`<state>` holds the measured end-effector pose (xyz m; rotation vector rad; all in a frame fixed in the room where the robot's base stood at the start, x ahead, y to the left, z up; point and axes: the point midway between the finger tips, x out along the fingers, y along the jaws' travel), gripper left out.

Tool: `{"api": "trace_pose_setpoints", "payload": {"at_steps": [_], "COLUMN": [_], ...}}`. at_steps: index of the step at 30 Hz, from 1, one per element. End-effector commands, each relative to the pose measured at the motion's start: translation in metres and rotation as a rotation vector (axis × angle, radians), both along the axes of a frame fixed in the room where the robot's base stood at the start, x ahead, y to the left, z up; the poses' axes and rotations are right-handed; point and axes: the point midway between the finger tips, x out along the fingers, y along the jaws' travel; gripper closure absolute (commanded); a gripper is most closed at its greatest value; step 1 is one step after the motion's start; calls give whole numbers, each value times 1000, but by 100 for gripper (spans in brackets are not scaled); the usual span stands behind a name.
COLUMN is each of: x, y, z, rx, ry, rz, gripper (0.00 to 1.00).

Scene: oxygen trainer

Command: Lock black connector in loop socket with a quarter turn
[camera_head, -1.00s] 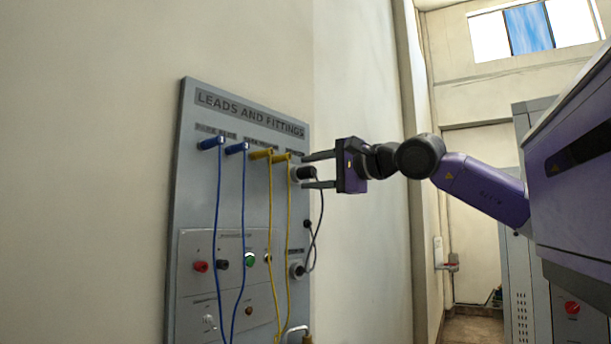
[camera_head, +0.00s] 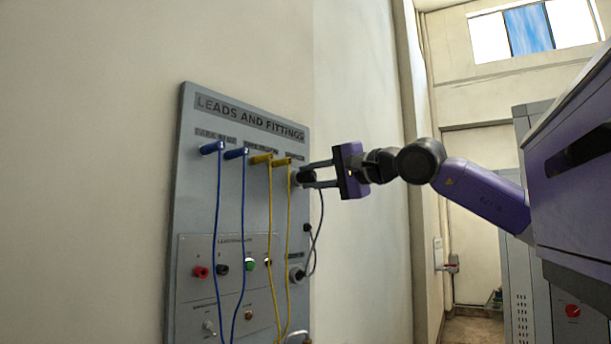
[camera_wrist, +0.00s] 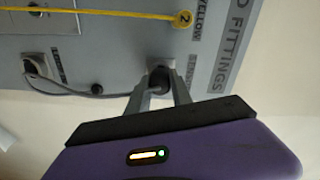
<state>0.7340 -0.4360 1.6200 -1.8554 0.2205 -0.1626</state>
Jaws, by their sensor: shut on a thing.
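The black connector (camera_head: 307,177) sits at the upper right socket of the grey panel, below a small label. In the wrist view the black connector (camera_wrist: 159,80) meets a grey socket (camera_wrist: 160,63) at the panel face. My gripper (camera_head: 305,176) is shut on the connector, one finger on each side, in line with it. A dark cable (camera_head: 321,235) hangs from the connector and curves down to a lower round socket (camera_head: 296,273). The small labels are too blurred to tell which socket is the loop socket. Whether the connector is fully seated cannot be seen.
The panel (camera_head: 188,200) stands against the wall. Two blue leads (camera_head: 218,230) and two yellow leads (camera_head: 270,220) hang left of my gripper, the nearest yellow plug close to the fingers. A small black knob (camera_head: 307,228) is below. The space right of the panel is clear.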

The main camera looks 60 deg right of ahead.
Motion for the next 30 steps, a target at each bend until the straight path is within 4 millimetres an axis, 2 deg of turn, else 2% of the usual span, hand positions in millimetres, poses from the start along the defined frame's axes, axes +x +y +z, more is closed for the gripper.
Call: {"api": "trace_pose_setpoints", "payload": {"at_steps": [8, 18, 30], "x": [0, 0, 0], "y": [0, 1, 1], "z": [0, 1, 1], "rx": [-11, -282, -349], "ry": [2, 67, 84], "rz": [1, 2, 2], "gripper": [100, 100, 100]}}
